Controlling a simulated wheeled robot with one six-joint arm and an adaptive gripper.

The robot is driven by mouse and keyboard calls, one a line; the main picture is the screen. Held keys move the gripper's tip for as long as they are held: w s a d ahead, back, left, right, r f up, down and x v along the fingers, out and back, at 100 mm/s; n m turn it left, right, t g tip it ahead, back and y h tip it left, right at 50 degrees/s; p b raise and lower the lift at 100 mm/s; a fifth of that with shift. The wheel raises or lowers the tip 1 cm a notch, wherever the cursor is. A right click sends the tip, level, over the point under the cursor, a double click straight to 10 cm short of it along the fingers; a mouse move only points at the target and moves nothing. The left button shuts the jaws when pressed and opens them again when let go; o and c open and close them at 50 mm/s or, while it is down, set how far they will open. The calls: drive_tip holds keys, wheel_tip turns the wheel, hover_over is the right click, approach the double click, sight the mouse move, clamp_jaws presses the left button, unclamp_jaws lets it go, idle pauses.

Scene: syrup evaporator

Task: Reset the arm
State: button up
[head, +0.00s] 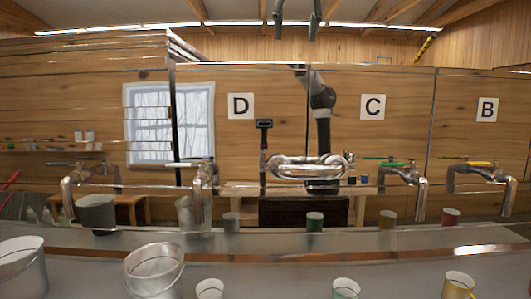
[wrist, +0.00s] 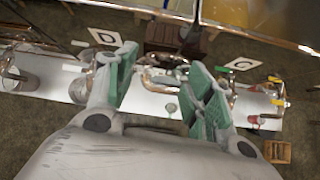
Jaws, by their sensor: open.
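My gripper (head: 296,33) shows only as two dark greenish fingers hanging down from the top edge of the head view, high above the pipes and taps. In the wrist view my gripper (wrist: 163,85) is open, its green pads spread apart with nothing between them. No object is held or touched by the fingers in either view. The wrist view looks down on the tap bench from above, tilted.
A silver pipe loop (head: 300,168) stands in the middle behind the counter. Taps with yellow (head: 478,164) and green (head: 390,162) handles stand right. A metal bucket (head: 155,272) and several cups stand along the front. Signs D (head: 241,106), C (head: 372,107) and B (head: 487,110) mark the back wall.

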drive_tip(key=a+f+m+g+y, duration=0.1)
drive_tip(key=a+f+m, duration=0.3)
drive_tip(key=f+m, duration=0.6)
drive_tip(key=s+d+f+m+g, duration=0.2)
drive_tip(key=d+f+m, duration=0.45)
drive_tip(key=f, duration=0.35)
drive_tip(key=s+d+f+m, duration=0.6)
drive_tip(key=d+f, duration=0.1)
drive_tip(key=d, duration=0.2)
drive_tip(key=s+d+f+m, duration=0.5)
drive_tip(key=d+f+m, duration=0.1)
drive_tip(key=d, duration=0.3)
drive_tip(key=s+d+f+m+g+h, duration=0.1)
drive_tip(key=s+d+f+m, duration=0.5)
drive_tip(key=d+f, duration=0.2)
drive_tip(key=shift+s+d+f, duration=0.2)
drive_tip(key=shift+s+d, duration=0.1)
drive_tip(key=shift+d, duration=0.35)
